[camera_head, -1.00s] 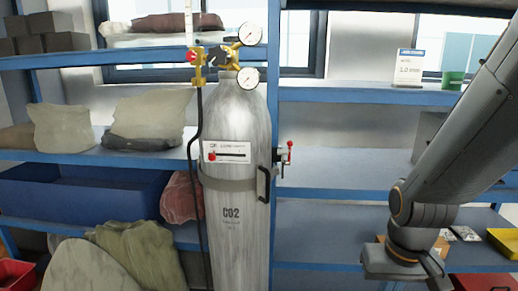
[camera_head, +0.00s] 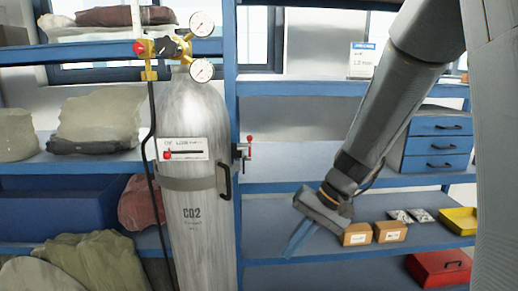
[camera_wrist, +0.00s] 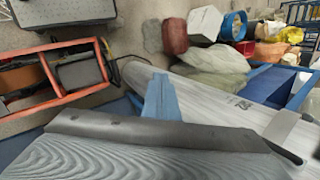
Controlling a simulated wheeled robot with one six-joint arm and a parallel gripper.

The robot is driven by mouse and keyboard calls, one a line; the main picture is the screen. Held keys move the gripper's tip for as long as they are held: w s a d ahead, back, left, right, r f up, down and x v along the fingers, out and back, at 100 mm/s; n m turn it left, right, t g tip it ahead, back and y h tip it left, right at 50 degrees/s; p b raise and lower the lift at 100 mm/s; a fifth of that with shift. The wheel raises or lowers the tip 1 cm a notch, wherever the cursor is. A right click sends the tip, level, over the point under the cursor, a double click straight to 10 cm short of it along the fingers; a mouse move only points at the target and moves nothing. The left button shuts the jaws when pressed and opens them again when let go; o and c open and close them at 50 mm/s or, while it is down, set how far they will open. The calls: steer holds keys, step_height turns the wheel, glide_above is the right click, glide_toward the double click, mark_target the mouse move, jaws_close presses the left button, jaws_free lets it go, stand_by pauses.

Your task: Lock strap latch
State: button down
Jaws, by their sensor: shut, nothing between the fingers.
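A tall grey CO2 cylinder (camera_head: 200,240) stands upright at the left centre of the head view, and also shows tilted in the wrist view (camera_wrist: 215,68). A grey strap (camera_head: 188,184) runs around its middle. A black looped handle (camera_head: 224,181) sits at the strap's right end; I cannot tell whether it is locked. A small red-knobbed fitting (camera_head: 242,151) is just above it, at the shelf post. My gripper (camera_head: 296,243), with blue fingers, is shut and empty, right of and below the handle, apart from it. The fingers show in the wrist view (camera_wrist: 160,98).
Blue shelving (camera_head: 300,187) stands behind the cylinder. Small cardboard boxes (camera_head: 357,234), a yellow tray (camera_head: 459,221) and a red case (camera_head: 438,267) are at lower right. Two gauges (camera_head: 201,46) and a black hose (camera_head: 150,190) are on the cylinder's left and top. Sacks (camera_head: 100,120) fill the left shelves.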

steer(key=w+a+r+t+y, duration=0.1)
steer(key=w+r+y, duration=0.1)
steer(key=w, duration=0.3)
steer(key=w+a+r+t+y, duration=0.1)
steer(key=w+a+r+y, duration=0.1)
steer(key=w, duration=0.4)
steer(key=m+t+y+b, duration=0.1)
steer(key=t+y+b, duration=0.1)
steer(key=t+y, duration=0.3)
glide_toward(249, 148)
step_height(249, 148, down, 4)
steer(key=w+d+r+t+y, duration=0.1)
steer(key=w+d+r+t, duration=0.2)
steer(key=w, duration=0.1)
steer(key=shift+d+r, duration=0.3)
steer(key=w+a+p, duration=0.1)
steer(key=a+p, duration=0.4)
steer(key=a, duration=0.4)
steer(key=shift+a, duration=0.25)
steer(key=shift+d+b, duration=0.1)
steer(key=shift+b, duration=0.45)
